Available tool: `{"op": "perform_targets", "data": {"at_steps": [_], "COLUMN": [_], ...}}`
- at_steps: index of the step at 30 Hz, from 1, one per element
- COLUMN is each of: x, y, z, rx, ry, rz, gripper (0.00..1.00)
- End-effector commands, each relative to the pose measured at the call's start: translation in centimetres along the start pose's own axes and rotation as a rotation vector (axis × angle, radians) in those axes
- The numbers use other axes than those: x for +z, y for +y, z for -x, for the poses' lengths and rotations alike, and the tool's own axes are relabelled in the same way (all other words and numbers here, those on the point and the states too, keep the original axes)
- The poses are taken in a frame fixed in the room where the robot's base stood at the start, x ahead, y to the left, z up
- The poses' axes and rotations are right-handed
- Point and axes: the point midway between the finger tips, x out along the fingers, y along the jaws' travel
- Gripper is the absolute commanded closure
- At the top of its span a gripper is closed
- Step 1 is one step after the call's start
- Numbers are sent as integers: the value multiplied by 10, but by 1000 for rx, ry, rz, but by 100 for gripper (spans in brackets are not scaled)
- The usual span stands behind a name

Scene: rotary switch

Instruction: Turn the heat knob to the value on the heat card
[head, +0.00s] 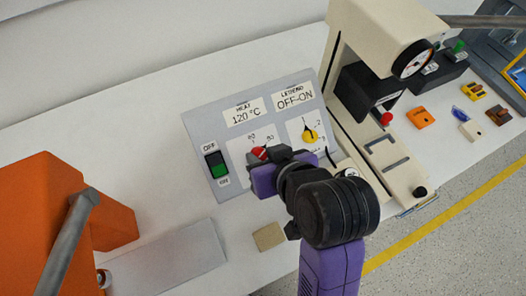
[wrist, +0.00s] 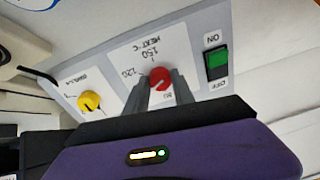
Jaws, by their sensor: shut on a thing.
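The red heat knob (head: 259,152) sits on the sloped grey control panel (head: 200,131). The heat card (head: 245,112) above it reads 120 °C. My gripper (head: 266,161) reaches the knob from the lower right and covers part of its dial. In the wrist view my gripper (wrist: 159,87) has one finger on each side of the red knob (wrist: 159,76), shut on it. The wrist view shows the dial upside down, with 150 and 120 legible beside the knob. The knob's exact pointer direction is too small to tell.
A yellow knob (head: 310,136) is right of the red one, under a card reading OFF-ON. A green rocker switch (head: 217,164) is on the panel's left. A beige press-like machine (head: 350,60) stands close right. A tan block (head: 268,237) lies in front.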

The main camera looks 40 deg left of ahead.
Motion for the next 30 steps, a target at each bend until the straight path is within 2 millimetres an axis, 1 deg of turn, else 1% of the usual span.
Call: {"op": "perform_targets", "data": {"at_steps": [1, 5, 10, 21, 30], "x": [-2, -3, -4, -3, -2], "y": [-1, -2, -2, -3, -3], "z": [3, 5, 6, 6, 4], "rx": [1, 8, 21, 53, 72], "ry": [-2, 0, 7, 25, 38], "rz": [-25, -111, -259, -606, -829], "gripper": [100, 100, 100, 100, 100]}}
